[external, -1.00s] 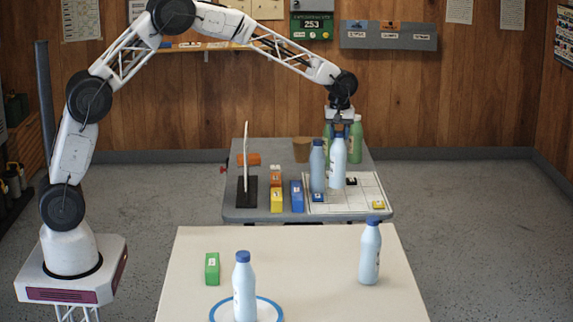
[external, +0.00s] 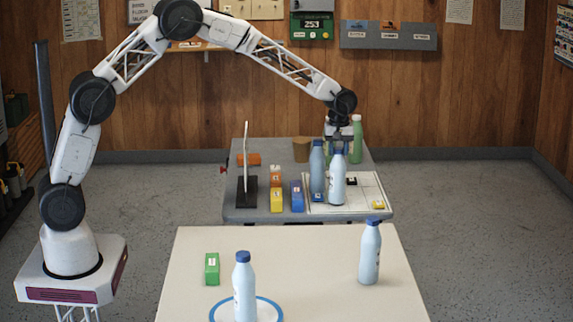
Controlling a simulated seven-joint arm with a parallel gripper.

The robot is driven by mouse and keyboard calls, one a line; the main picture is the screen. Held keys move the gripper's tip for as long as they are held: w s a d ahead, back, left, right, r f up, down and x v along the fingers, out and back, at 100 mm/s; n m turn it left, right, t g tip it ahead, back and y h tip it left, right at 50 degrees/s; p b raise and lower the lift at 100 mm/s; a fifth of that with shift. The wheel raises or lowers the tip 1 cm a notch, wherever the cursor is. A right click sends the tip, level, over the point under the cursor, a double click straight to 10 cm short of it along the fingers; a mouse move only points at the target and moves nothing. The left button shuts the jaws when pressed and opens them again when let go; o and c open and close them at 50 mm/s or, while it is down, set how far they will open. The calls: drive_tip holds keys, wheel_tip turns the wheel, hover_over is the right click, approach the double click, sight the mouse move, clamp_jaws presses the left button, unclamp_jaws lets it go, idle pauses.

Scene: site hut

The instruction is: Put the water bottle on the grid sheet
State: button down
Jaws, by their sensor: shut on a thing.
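My gripper (external: 338,143) is shut on the upper part of a light-blue water bottle (external: 337,185). The bottle is upright, and its base shows against the left half of the white grid sheet (external: 361,200) on the far grey table. It looks to be at or very near the sheet; I cannot tell if it touches. Another blue bottle (external: 317,165) stands close to its left. More such bottles stand on the near table, one at the right (external: 370,252) and one on a blue-rimmed plate (external: 244,285).
Green bottles (external: 356,140) stand behind my gripper, beside a brown cup (external: 301,150). Yellow (external: 277,200) and blue (external: 297,197) boxes and an upright panel (external: 246,165) stand left of the sheet. A green box (external: 212,269) is on the near table.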

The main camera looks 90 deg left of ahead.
drive_tip(key=shift+f, duration=0.3)
drive_tip(key=c, duration=0.7)
unclamp_jaws()
wheel_tip(320, 180, up, 12)
drive_tip(key=shift+r, duration=0.1)
idle(0.3)
idle(0.8)
